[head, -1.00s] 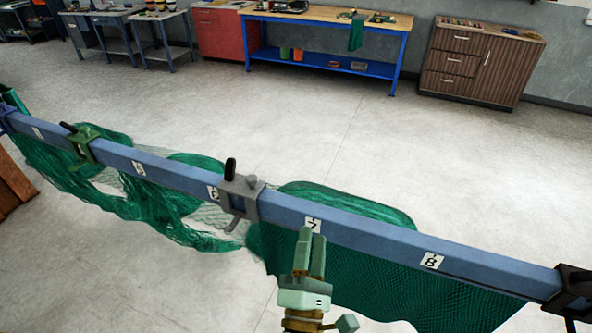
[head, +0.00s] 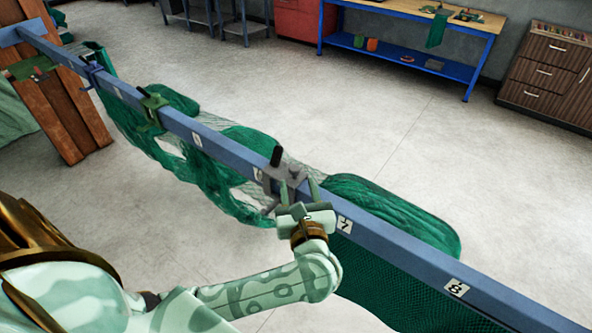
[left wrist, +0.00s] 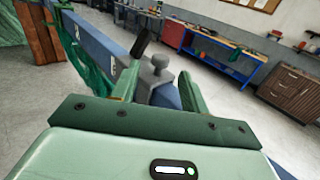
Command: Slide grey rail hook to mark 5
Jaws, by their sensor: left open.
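The grey rail hook (head: 272,180) sits on the blue rail (head: 400,252) just right of mark 6 (head: 258,173), its black handle pointing up. Mark 5 (head: 197,140) is further along the rail to the upper left. My left gripper (head: 299,188) is open at the right side of the hook. In the left wrist view, the hook's grey knob (left wrist: 160,66) and body show between the two spread fingers (left wrist: 157,90); I cannot tell whether they touch it. The hook's lower part is partly behind the gripper. My right gripper is not in view.
A green hook (head: 152,106) sits on the rail left of mark 5. Green netting (head: 385,205) hangs from and behind the rail. Marks 7 (head: 345,224) and 8 (head: 457,288) are to the right. A brown wooden post (head: 62,115) stands left. The floor beyond is clear.

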